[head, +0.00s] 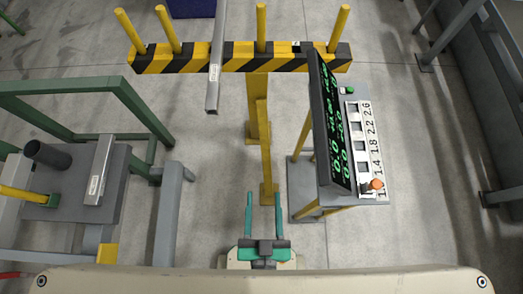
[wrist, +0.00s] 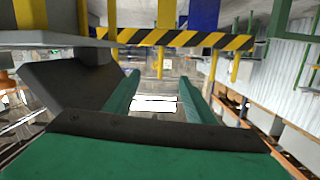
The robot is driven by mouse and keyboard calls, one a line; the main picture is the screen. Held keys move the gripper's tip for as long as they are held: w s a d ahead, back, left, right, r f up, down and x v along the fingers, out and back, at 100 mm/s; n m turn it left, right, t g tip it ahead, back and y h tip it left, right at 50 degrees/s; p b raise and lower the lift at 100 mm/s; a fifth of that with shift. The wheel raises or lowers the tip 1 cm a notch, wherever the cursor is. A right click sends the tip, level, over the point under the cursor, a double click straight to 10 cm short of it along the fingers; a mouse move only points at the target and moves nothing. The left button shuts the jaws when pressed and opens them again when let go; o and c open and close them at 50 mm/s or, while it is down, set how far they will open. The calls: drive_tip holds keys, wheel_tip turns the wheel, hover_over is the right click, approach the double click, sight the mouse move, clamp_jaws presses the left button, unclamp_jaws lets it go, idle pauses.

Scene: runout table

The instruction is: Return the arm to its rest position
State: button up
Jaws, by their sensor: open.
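My gripper (head: 263,215) is at the bottom middle of the head view, with two green fingers pointing away from me. The fingers are parallel and well apart, with nothing between them. In the wrist view my gripper (wrist: 154,95) also shows open and empty, with bare space between the fingers. It touches nothing that I can see. The rest of my arm is mostly hidden below the head view.
A black-and-yellow striped barrier (head: 188,58) with yellow posts holds a grey bar (head: 215,75). A control stand with a dark display (head: 333,130) is close on the right. A green-framed table (head: 120,165) with a grey block (head: 98,172) is left. Floor between is partly clear.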

drive_tip(key=shift+s+a+f+n+g, duration=0.15)
drive_tip(key=shift+s+n+g, duration=0.15)
drive_tip(key=shift+s, duration=0.2)
drive_tip(key=shift+s+a+f+n+g, duration=0.1)
drive_tip(key=shift+s+f+n+g, duration=0.15)
drive_tip(key=shift+s, duration=0.2)
drive_tip(key=shift+s+r, duration=0.1)
drive_tip(key=shift+r, duration=0.05)
idle(0.5)
